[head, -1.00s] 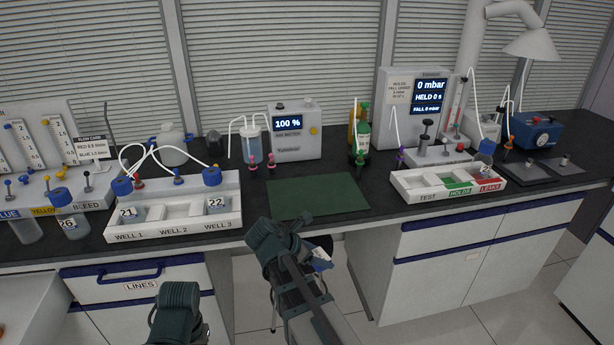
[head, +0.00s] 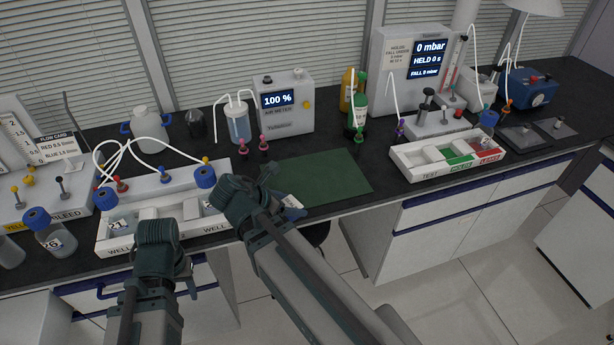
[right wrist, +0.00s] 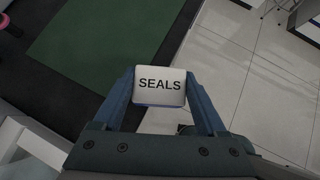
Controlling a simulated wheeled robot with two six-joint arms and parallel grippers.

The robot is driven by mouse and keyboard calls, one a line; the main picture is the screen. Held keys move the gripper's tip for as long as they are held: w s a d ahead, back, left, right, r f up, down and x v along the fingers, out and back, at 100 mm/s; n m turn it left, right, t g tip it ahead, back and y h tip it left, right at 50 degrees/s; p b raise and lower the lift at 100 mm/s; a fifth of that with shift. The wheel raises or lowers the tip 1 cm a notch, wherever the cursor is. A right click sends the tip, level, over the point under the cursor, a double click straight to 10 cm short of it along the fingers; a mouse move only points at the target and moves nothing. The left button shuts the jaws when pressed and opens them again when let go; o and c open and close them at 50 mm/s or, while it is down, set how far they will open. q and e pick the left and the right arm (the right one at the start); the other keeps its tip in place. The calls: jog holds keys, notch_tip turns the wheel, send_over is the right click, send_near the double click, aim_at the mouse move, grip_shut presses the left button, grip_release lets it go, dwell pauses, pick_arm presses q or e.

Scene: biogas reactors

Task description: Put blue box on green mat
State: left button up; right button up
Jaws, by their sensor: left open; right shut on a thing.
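The green mat (head: 325,175) lies flat and empty on the dark bench, and it also shows in the right wrist view (right wrist: 100,45). My right gripper (head: 286,204) is shut on a small box (right wrist: 160,88) with a white face reading SEALS and a blue lower edge. In the head view the box (head: 293,203) is partly hidden by the gripper, at the mat's front left edge. In the right wrist view it is beside the mat's corner, over the bench front and floor. My left gripper (head: 188,282) is open and empty in front of the drawers, below the bench top.
A white WELL tray (head: 180,240) stands left of the mat, close to my right arm. A TEST/HOLDS/LEAKS tray (head: 425,177) stands right. An air meter (head: 286,105) and a green bottle (head: 358,112) stand behind the mat. A blue instrument (head: 530,88) is far right.

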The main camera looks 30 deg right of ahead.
jog(key=w+d, duration=0.3)
jog(key=w+d+f, duration=0.1)
jog(key=w+d, duration=0.2)
jog(key=w+d+b, duration=0.1)
jog(key=w+d, duration=0.2)
jog(key=w, duration=0.1)
jog(key=shift+f, duration=0.15)
jog(key=f+b, duration=0.3)
jog(key=shift+w+d+f+b, duration=0.25)
jog(key=shift+f+b, duration=0.05)
jog(key=shift+b, duration=0.05)
jog(key=shift+f, duration=0.2)
jog(key=o, duration=1.3)
jog(key=shift+r, duration=0.1)
